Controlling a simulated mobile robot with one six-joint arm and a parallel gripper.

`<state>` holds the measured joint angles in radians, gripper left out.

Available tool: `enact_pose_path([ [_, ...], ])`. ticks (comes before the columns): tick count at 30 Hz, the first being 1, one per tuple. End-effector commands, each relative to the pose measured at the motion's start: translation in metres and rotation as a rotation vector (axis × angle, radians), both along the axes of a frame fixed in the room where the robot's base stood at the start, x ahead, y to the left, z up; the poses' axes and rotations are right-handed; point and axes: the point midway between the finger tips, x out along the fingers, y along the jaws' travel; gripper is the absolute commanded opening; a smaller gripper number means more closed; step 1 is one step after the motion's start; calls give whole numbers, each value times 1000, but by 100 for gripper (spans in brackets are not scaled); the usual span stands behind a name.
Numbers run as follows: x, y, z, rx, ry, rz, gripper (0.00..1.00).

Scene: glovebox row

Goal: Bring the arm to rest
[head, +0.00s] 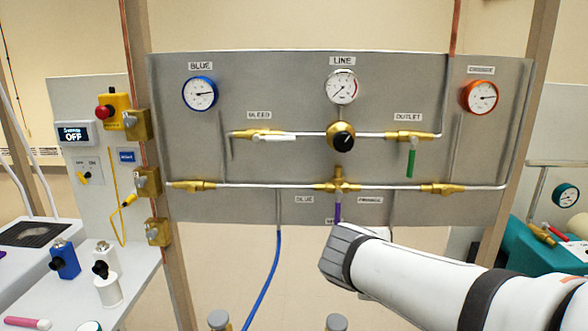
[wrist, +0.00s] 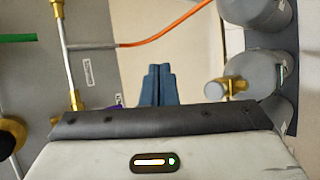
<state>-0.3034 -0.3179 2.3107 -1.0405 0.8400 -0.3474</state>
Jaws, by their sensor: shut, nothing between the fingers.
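My arm reaches in from the lower right in the head view. Its dark grey wrist end is below the lower middle of the gauge panel (head: 285,100), and the fingers are hidden there. In the wrist view my gripper (wrist: 157,68) shows its two blue-grey fingers pressed together, with nothing between them. They point at bare wall and floor beside the panel's edge. A purple valve handle (head: 338,212) hangs from the central brass fitting (head: 338,186), just above the wrist in the head view; I cannot tell the gap in depth.
Grey cylinders (wrist: 258,70) with a brass valve (wrist: 232,87) stand close right of the fingers in the wrist view. An orange hose (wrist: 165,36) runs above them. A side bench (head: 125,285) is at left, and teal equipment (head: 545,262) is at right behind a post.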

Motion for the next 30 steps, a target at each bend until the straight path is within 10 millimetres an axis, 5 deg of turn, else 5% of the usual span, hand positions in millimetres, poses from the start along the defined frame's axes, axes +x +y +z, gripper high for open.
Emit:
enact_pose_path([
  [5, -60, -18, -31, 387, 48, -379, 0],
  [12, -119, 0, -58, 837, 81, -843, 0],
  [18, -135, 15, -63, 1019, 92, -1033, 0],
  [30, -137, 18, -64, 1044, 95, -1057, 0],
])
